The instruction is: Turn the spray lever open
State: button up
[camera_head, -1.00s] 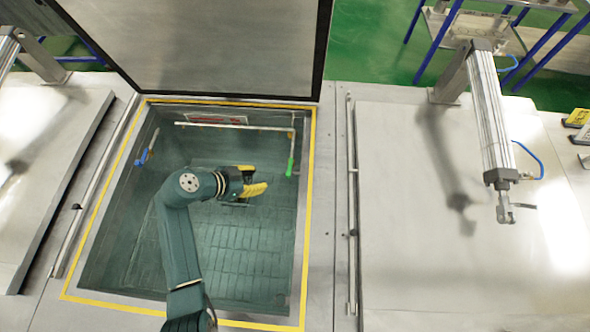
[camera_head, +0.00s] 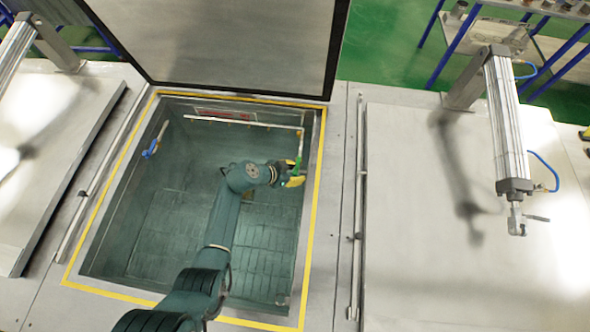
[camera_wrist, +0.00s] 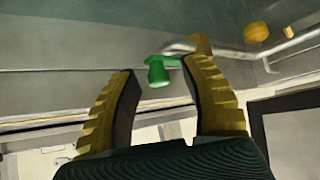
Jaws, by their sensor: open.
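The green lever (camera_head: 298,163) sits at the right wall of the open tank (camera_head: 312,180), below the end of a white pipe. My gripper (camera_head: 293,181), with yellow fingers, is inside the tank close to this lever and partly covers it. In the wrist view my gripper (camera_wrist: 161,69) is open, with its two ridged fingers apart. The green lever (camera_wrist: 158,72) appears between the fingertips there; I cannot tell whether either finger touches it. A blue lever (camera_head: 150,149) is on the tank's left wall, away from my gripper.
The raised lid (camera_head: 215,45) stands behind the tank. The white pipe (camera_head: 240,123) runs along the back wall. A pneumatic cylinder (camera_head: 505,125) stands over the closed lid (camera_head: 410,190) on the right.

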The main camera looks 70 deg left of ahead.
grip_shut()
